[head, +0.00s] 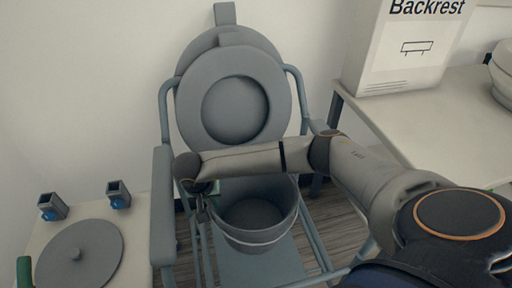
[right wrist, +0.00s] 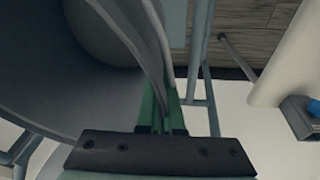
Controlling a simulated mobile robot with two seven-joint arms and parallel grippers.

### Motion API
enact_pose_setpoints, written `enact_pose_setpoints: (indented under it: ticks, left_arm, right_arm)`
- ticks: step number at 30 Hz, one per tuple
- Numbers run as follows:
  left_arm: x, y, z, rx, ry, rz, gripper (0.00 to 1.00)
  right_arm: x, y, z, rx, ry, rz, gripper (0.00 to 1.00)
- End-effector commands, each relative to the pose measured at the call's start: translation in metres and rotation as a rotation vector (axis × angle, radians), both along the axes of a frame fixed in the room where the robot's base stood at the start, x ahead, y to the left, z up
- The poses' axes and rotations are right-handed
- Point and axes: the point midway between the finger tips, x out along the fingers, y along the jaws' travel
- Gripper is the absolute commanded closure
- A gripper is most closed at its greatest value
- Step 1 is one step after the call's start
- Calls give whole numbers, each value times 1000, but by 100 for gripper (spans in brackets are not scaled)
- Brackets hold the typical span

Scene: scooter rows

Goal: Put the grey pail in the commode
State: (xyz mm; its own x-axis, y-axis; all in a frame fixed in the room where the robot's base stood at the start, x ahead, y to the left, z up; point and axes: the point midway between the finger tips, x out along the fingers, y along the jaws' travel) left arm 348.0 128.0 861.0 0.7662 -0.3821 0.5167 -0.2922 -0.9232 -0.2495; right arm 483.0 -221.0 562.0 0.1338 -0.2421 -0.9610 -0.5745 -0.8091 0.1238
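The commode (head: 164,205) is a grey-blue framed chair against the wall, with its ring seat (head: 283,100) and lid tipped up against the backrest. The grey pail (head: 258,236) is upright and open at the top, between the commode's side rails. I cannot tell whether it rests on anything. My right gripper (head: 205,200) is at the pail's left rim. In the right wrist view the green fingers (right wrist: 165,108) are shut on the rim, and the pail (right wrist: 60,90) fills the left side. My left gripper is not identifiable.
A low white table at left holds a round grey lid (head: 80,255) and two small grey holders (head: 52,206) (head: 118,194). A green object (head: 24,272) is at the left edge. A white table at right bears a Backrest box (head: 405,50) and white round items.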

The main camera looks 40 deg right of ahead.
Motion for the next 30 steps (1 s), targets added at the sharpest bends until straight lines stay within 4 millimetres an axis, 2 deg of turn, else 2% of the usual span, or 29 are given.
enact_pose_setpoints:
  ticks: [1,6,11,18,21,26,30]
  left_arm:
    - [-7,-2,-5,-2,-53,-13,50]
    - [-28,-5,10,-13,-184,-43,50]
    - [-38,-6,16,-18,-240,-57,50]
    - [-39,-8,-2,-22,-236,-67,50]
    - [-39,-9,-8,-15,-234,-66,50]
    - [-38,-10,-12,-10,-232,-64,50]
    - [-38,-10,-23,-3,-230,-63,50]
  right_arm:
    - [1,-3,-28,0,2,-21,100]
    - [4,-11,-68,0,-2,-71,100]
    - [4,-14,-86,2,-2,-91,100]
    - [4,-14,-130,3,-2,-95,100]
    - [4,-14,-142,2,-2,-94,100]
    - [4,-15,-152,3,-4,-93,100]
    - [3,-14,-172,2,-1,-94,100]
